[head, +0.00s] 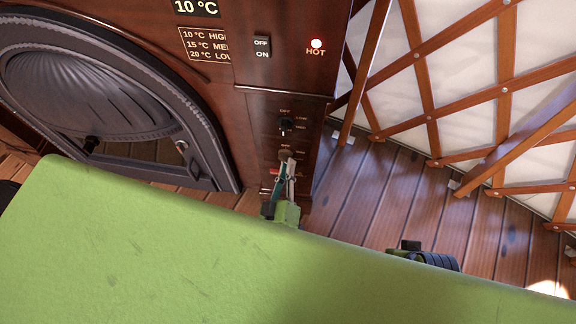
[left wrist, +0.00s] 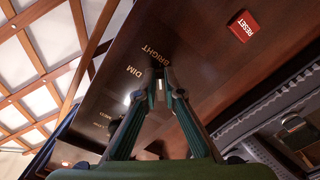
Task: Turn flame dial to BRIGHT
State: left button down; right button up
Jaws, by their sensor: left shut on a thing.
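The flame dial is on the dark wood panel below another knob, hidden in both views by my left gripper's fingertips. Its pointer cannot be read. My left gripper (head: 287,158) reaches up to the panel there. In the left wrist view its dark green fingers (left wrist: 158,74) come together at the panel, shut on the small dial between the tips. The gold words BRIGHT (left wrist: 157,54) and DIM (left wrist: 133,72) show just left of and above the fingertips. My right gripper does not show clearly.
A red RESET button (left wrist: 243,26) is close by on the panel. A black knob (head: 285,125) and an OFF/ON switch (head: 262,47) are higher up. The arched stove door (head: 120,95) is left, the lattice wall (head: 470,105) right.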

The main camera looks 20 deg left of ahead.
pick_arm(q)
jog(key=shift+f+m, duration=0.1)
jog(key=shift+m, duration=0.2)
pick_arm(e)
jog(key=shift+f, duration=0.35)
pick_arm(q)
jog(key=c, duration=2.2)
grip_release()
jog(key=shift+o, duration=0.2)
jog(key=shift+s, duration=0.15)
jog(key=s+d, duration=0.1)
jog(key=s, duration=1)
jog(key=shift+s+d, duration=0.15)
jog(key=shift+s, duration=0.2)
